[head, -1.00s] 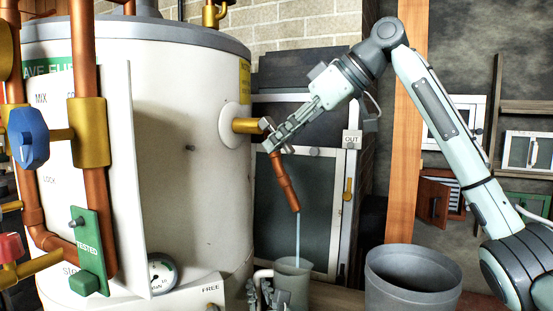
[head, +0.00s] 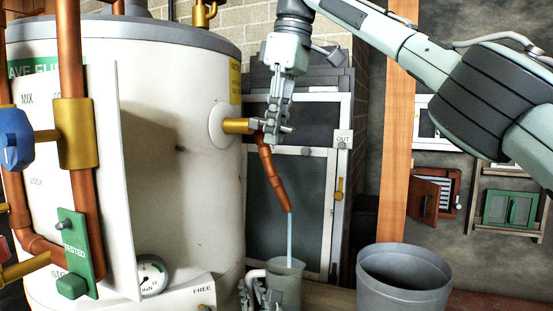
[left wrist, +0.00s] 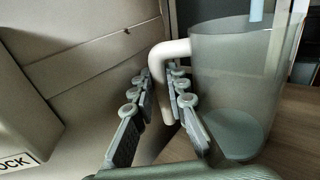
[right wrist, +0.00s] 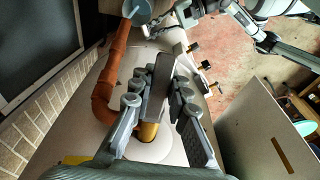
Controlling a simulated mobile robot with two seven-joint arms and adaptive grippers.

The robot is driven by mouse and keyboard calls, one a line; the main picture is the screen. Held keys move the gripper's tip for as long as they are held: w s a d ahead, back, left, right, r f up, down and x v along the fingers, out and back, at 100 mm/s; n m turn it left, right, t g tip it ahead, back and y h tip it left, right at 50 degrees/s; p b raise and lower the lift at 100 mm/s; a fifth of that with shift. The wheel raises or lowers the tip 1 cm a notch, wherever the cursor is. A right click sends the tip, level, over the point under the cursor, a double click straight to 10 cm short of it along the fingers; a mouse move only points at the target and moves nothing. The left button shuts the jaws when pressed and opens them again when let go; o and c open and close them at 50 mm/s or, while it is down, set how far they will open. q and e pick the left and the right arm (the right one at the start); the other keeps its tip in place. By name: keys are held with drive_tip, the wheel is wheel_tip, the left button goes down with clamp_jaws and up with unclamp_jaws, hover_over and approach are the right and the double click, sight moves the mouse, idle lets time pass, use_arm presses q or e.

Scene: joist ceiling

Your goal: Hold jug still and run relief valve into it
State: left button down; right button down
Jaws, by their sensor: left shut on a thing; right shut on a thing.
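The translucent grey jug (head: 288,287) stands upright at the tank's foot, with some liquid in its bottom in the left wrist view (left wrist: 232,130). My left gripper (head: 258,298) is shut on the jug's pale handle (left wrist: 160,75). The brass relief valve (head: 237,126) sticks out of the tank's side, and a copper discharge pipe (head: 270,175) hangs from it. A pale blue stream (head: 290,238) runs from the pipe down into the jug. My right gripper (head: 273,138) is shut on the valve's dark grey lever (right wrist: 157,88), its fingers pointing down in the head view.
The white tank (head: 180,180) fills the left, with a gauge (head: 152,275) low on its front. A grey bucket (head: 403,280) stands right of the jug. A wooden post (head: 398,150) rises behind it. Copper pipes and blue and red handles are at far left.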

drive_tip(key=shift+r, duration=0.4)
drive_tip(key=c, duration=1.4)
unclamp_jaws()
drive_tip(key=shift+s, duration=0.1)
drive_tip(key=shift+c, duration=0.2)
drive_tip(key=shift+f, duration=0.15)
